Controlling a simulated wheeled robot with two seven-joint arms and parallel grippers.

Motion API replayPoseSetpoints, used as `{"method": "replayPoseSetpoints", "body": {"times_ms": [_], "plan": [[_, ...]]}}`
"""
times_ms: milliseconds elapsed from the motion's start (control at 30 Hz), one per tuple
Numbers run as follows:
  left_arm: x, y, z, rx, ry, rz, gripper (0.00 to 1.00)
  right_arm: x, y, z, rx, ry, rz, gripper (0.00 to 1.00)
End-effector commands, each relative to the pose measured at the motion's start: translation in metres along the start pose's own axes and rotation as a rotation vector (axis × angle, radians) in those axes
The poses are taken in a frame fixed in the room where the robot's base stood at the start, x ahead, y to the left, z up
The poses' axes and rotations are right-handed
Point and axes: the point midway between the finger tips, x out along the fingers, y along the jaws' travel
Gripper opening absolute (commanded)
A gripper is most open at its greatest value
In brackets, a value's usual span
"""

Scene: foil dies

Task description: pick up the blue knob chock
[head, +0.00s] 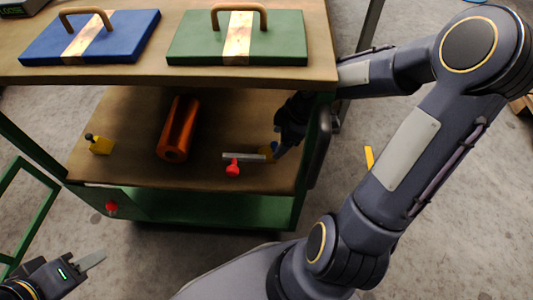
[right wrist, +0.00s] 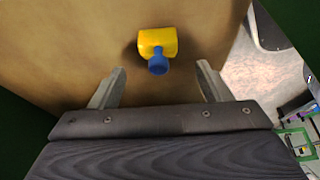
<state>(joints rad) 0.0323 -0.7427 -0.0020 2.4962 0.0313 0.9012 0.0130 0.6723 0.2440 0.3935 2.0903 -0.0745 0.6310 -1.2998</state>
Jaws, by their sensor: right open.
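The blue knob chock (right wrist: 157,45) is a yellow block with a round blue knob. In the right wrist view it sits on the brown shelf surface, just ahead of my right gripper (right wrist: 161,70). The gripper's two fingers are apart with no contact on the chock; the knob shows in line with the gap. In the head view my right gripper (head: 280,143) is low at the right end of the lower shelf, and a small yellow patch beside it may be the chock, mostly hidden. My left gripper (head: 88,261) is at the lower left, away from the cart; its opening is unclear.
The lower shelf (head: 130,115) also holds an orange grooved piece (head: 178,130), a yellow block with a dark knob (head: 100,145) and a red piece (head: 232,169) by a grey bar. The upper shelf overhangs, carrying a blue lid (head: 60,45) and a green lid (head: 285,40).

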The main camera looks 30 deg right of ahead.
Motion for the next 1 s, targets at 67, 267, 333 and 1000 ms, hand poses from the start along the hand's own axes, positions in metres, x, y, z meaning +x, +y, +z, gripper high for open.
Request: {"method": "replayPoseSetpoints", "body": {"times_ms": [67,267,333,1000], "plan": [[0.005,-0.003,0.003,0.0,0.0,0.0,0.36,0.01,0.0,0.001,0.0,0.001,-0.001,0.71],[0.021,-0.009,0.011,0.0,0.0,0.0,0.36,0.036,0.001,0.004,-0.001,0.001,-0.002,0.71],[0.026,-0.012,0.013,0.0,0.0,0.0,0.36,0.047,0.001,0.004,-0.003,0.001,-0.002,0.71],[0.029,-0.013,0.015,0.0,0.0,0.0,0.36,0.057,0.002,0.003,0.001,0.0,0.001,0.29]]}}
